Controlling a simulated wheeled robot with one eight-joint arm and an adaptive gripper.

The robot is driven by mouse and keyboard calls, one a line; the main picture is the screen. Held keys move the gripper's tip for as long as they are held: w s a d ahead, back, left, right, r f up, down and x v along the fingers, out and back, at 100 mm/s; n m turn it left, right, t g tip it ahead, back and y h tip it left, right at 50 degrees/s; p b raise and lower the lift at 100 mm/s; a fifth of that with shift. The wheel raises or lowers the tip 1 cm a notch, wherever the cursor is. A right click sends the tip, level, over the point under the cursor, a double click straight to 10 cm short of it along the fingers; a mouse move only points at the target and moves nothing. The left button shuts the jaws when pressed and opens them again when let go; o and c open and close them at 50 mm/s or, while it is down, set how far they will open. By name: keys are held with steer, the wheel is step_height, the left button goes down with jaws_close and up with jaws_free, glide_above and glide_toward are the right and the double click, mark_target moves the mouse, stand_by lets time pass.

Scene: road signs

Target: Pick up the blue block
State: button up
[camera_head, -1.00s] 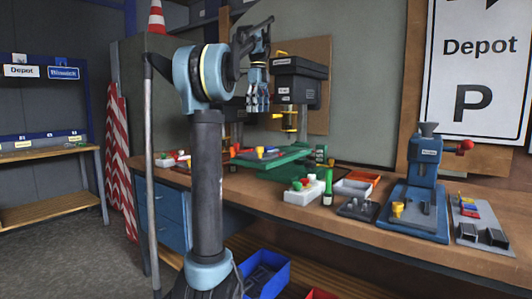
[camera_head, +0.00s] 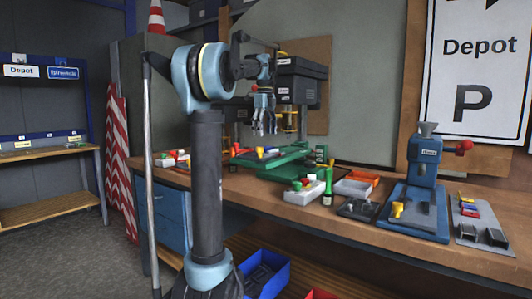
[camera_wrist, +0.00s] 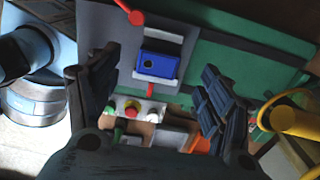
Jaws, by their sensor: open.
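The blue block (camera_wrist: 159,66) shows in the wrist view with a dark round spot on its face. It sits on a grey plate on the green machine table (camera_wrist: 220,62). In the head view the blue block (camera_head: 271,150) is a small patch on the green table (camera_head: 272,163). My gripper (camera_head: 265,130) hangs above that table with its fingers down. In the wrist view my gripper (camera_wrist: 160,66) is open and empty, with a finger on either side of the block in the picture. The fingers do not appear to touch it.
A black drill-press head (camera_head: 298,82) stands close behind my gripper. A yellow cylinder (camera_wrist: 297,121) is at the wrist view's right. A white box with coloured buttons (camera_head: 304,191) stands in front of the green table. A blue press (camera_head: 420,190) is farther right.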

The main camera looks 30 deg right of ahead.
mark_target(267, 149)
steer(key=shift+f, duration=3.2)
steer(key=c, duration=1.2)
